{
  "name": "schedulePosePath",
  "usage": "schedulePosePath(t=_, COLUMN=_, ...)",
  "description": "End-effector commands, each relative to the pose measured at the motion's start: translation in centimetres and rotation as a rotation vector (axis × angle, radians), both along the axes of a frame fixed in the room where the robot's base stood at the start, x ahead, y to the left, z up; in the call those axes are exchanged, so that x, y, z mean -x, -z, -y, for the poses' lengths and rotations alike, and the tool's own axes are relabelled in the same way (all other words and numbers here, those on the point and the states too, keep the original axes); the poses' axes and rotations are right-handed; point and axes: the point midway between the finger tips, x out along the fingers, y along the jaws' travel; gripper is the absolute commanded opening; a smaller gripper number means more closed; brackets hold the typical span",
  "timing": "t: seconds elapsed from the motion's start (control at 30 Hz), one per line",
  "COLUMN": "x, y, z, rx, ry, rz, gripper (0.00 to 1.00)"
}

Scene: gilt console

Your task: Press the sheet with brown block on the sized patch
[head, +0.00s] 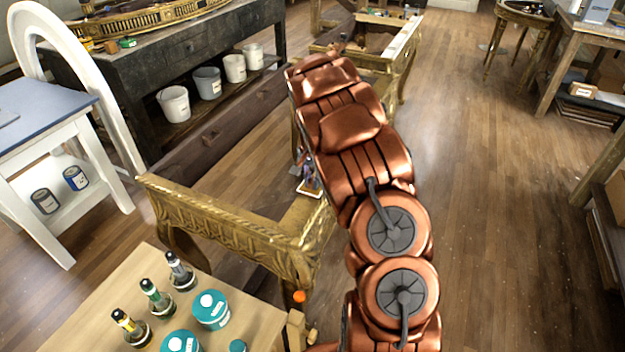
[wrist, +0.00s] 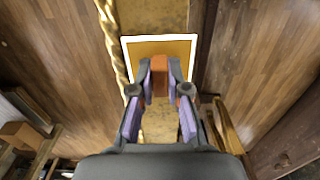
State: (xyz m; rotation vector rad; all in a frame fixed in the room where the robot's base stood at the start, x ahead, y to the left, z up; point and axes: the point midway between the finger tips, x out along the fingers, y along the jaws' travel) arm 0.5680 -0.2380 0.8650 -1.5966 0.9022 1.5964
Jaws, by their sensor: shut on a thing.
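My gripper (wrist: 159,76) is shut on a small brown block (wrist: 160,86), which shows between the fingertips in the wrist view. Beyond the fingertips lies a golden-brown square with a white border (wrist: 160,38), on the gilt console (wrist: 155,12). I cannot tell the sheet from the sized patch within this square. The fingers cover its lower part, and I cannot tell whether the block touches it. In the head view my arm hides most of the gripper; a small part shows beside the gilt console's (head: 240,222) rail, with a pale edge below it.
A light wood table (head: 240,312) with teal jars (head: 211,309) and dropper bottles (head: 157,297) stands at the front left. A dark workbench (head: 185,50) with buckets and a white side table (head: 45,140) are on the left.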

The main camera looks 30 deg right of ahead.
Motion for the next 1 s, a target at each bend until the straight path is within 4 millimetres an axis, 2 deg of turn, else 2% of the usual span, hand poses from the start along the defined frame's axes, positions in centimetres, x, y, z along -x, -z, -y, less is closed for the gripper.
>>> schedulePosePath(t=1.0, x=-0.02, y=1.01, z=0.00, rx=0.000, ry=0.000, rz=0.000, gripper=0.00)
